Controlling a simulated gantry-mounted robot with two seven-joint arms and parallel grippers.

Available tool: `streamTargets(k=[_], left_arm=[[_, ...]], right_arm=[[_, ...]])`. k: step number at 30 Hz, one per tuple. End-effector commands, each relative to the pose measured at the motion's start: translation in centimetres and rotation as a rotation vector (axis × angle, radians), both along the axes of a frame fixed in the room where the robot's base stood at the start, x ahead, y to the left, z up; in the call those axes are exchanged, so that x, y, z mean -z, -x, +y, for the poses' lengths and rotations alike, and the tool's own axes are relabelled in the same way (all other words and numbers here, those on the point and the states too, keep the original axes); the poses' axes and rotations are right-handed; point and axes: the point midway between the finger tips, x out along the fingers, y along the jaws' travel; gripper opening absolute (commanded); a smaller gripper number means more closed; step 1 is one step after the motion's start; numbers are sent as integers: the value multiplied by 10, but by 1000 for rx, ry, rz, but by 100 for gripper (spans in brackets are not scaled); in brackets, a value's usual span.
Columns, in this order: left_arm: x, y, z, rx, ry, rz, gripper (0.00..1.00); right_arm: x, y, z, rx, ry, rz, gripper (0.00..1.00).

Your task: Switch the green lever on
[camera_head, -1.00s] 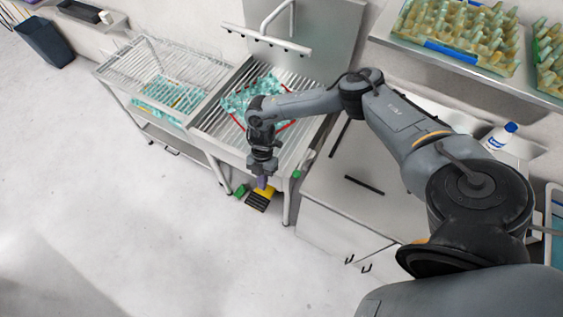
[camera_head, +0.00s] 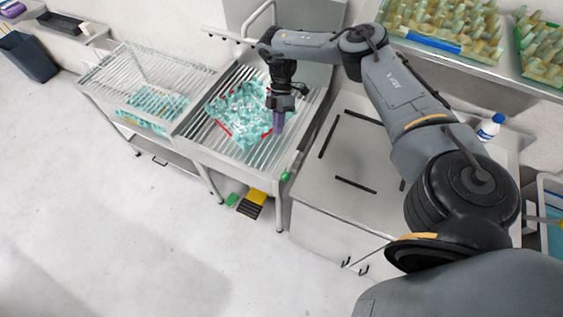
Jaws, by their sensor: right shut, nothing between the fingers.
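A small green part (camera_head: 285,176) sits on the front right edge of the metal slatted station. A second green piece (camera_head: 232,200) is low by the floor, beside a yellow and black pedal (camera_head: 252,204). I cannot tell for certain which green part is the lever. My right gripper (camera_head: 278,126) points down with purple fingertips, above the right side of the slatted station, higher in the picture than the green part and apart from it. It is shut and empty. My left gripper is not in view.
A pale teal egg tray with red edges (camera_head: 215,124) lies on the slats under my right arm. A wire-covered station (camera_head: 110,78) stands to the left. A white cabinet (camera_head: 335,215) stands to the right. The floor in front is clear.

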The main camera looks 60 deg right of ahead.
Motion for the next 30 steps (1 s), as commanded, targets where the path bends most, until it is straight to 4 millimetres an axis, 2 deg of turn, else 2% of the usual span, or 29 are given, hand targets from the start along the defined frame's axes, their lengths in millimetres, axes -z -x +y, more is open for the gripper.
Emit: streamTargets(k=[11, 30], left_arm=[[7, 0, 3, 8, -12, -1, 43], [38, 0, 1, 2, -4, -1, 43]], right_arm=[[14, 3, 8, -3, -3, 2, 0], [81, 16, 50, -3, -2, 4, 0]])
